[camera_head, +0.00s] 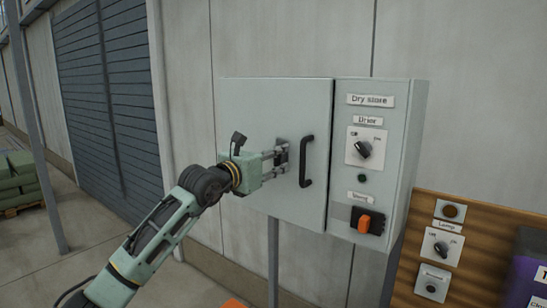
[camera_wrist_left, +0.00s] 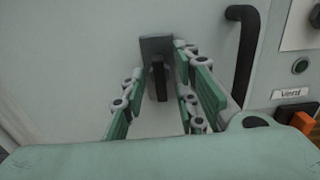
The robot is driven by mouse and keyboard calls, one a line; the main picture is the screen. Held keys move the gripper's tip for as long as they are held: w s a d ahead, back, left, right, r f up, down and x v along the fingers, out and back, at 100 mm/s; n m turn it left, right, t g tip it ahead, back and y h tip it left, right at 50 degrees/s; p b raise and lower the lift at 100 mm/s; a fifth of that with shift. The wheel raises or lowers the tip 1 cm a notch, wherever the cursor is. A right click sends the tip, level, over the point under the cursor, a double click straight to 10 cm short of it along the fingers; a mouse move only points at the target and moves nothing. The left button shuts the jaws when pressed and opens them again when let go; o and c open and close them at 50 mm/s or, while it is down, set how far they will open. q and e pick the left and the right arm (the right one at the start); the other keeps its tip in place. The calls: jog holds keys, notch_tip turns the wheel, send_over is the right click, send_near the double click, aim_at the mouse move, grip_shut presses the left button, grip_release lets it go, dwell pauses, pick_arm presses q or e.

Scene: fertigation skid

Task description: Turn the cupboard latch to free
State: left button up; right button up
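The cupboard latch (camera_head: 284,147) is a dark plate with a small handle on the pale grey cupboard door (camera_head: 250,105). In the left wrist view the latch handle (camera_wrist_left: 158,79) stands upright, its long side about vertical. My left gripper (camera_head: 277,159) is at the latch. In the left wrist view its fingers are open, one on each side of the handle; the right finger looks nearer to it. I cannot tell whether either finger touches. A black pull handle (camera_head: 306,162) is right of the latch. My right gripper is in no view.
The right panel, labelled "Dry store" (camera_head: 370,100), carries a Drier knob (camera_head: 362,149), a small green button (camera_head: 362,178) and an orange Vent switch (camera_head: 365,223). A wooden board (camera_head: 481,251) with a Lamp knob (camera_head: 441,246) is lower right.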

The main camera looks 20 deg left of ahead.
pick_arm(q)
grip_shut()
jog(key=shift+f, duration=0.1)
